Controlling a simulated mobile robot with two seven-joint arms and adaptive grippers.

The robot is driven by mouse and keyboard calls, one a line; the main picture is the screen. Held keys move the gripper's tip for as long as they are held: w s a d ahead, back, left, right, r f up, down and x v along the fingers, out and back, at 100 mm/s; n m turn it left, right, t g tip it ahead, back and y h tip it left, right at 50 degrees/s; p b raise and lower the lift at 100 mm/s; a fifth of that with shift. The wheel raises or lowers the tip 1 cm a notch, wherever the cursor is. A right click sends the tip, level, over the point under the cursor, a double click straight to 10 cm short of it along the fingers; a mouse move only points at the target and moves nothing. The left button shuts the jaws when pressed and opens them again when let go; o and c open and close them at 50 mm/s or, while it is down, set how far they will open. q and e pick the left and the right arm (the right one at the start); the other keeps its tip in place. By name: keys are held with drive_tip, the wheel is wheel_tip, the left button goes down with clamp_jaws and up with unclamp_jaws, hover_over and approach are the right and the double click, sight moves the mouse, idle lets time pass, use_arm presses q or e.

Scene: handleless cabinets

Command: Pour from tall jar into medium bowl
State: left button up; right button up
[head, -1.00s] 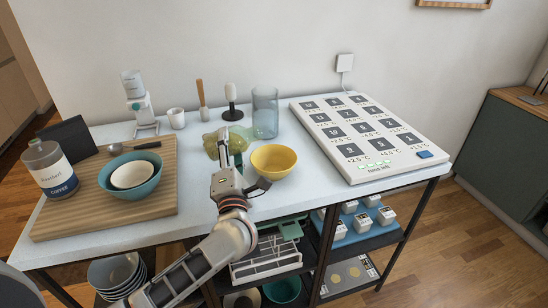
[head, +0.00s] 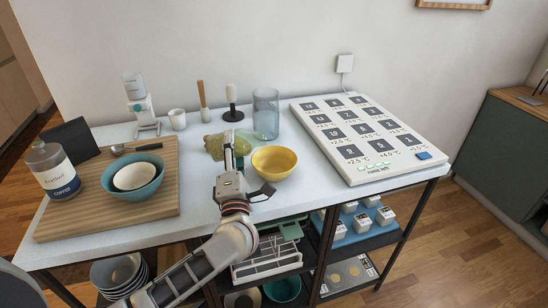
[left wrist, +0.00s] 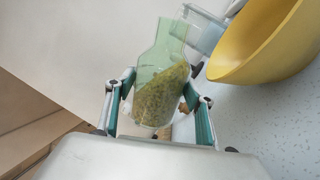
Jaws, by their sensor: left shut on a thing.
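The tall jar is clear green glass, partly filled with yellow-green grains (left wrist: 160,95). In the head view the jar (head: 214,146) is tilted, beside the yellow bowl. My left gripper (head: 229,152) is shut on the jar, with one finger on each side of it in the left wrist view (left wrist: 160,112). The grains lie at a slant inside the jar. The yellow bowl (head: 274,161) stands upright on the table just right of my gripper; its rim also shows in the left wrist view (left wrist: 262,45). I see no grains falling. My right gripper is not in view.
A clear blue glass (head: 266,114) and a dark stand (head: 233,114) are behind the jar. A large button panel (head: 365,138) is right.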

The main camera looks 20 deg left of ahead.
use_arm(q)
drive_tip(key=shift+w+d+r+m+p, duration=0.1)
drive_tip(key=shift+d+m+p, duration=0.2)
drive_tip(key=shift+m+p, duration=0.25)
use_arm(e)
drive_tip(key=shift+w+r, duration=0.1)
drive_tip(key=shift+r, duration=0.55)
use_arm(q)
drive_tip(key=shift+r+m+t+h+p, duration=0.3)
drive_tip(key=shift+r+m+h+p, duration=0.3)
drive_tip(key=shift+p, duration=0.65)
drive_tip(key=shift+m+p, duration=0.25)
drive_tip(key=shift+p, duration=0.4)
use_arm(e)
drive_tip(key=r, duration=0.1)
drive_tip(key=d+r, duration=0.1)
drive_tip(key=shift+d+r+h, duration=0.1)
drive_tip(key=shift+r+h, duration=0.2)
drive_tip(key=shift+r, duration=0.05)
use_arm(q)
drive_tip(key=shift+m+p, duration=0.3)
drive_tip(key=shift+m, duration=0.1)
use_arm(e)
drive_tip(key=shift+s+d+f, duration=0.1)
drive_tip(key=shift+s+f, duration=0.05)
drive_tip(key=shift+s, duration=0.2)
